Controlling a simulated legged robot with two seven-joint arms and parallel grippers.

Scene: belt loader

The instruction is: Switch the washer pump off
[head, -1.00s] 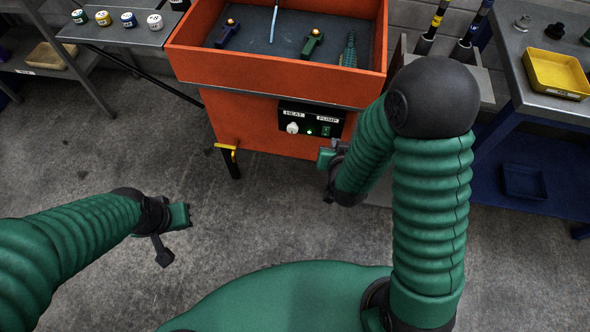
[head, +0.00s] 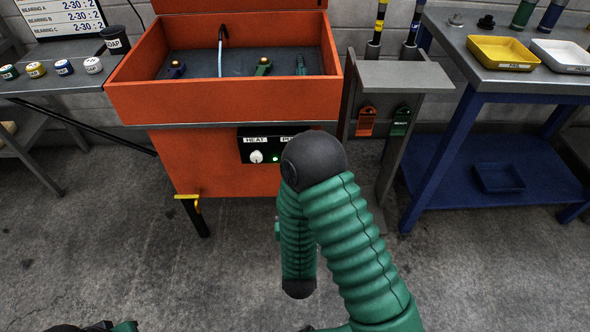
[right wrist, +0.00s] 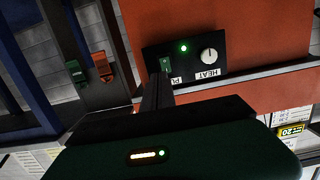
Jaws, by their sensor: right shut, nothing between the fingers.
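The orange washer (head: 175,165) stands ahead with a black control panel (head: 255,148) on its front. The panel has a white HEAT knob (head: 256,157) and a lit green light (head: 276,158). In the head view my right arm hides the panel's right part. In the right wrist view the panel is upside down, with the green pump switch (right wrist: 165,65) left of the lit light (right wrist: 183,48). My right gripper (right wrist: 158,82) is shut and empty, its tips by the switch; contact cannot be told. My left gripper (head: 105,327) is barely in view at the bottom edge.
A grey stand (head: 400,76) with hanging orange and green tags is right of the washer. A blue-legged bench (head: 495,75) with yellow and white trays is further right. A shelf of small jars (head: 50,82) is at left. The floor in front is clear.

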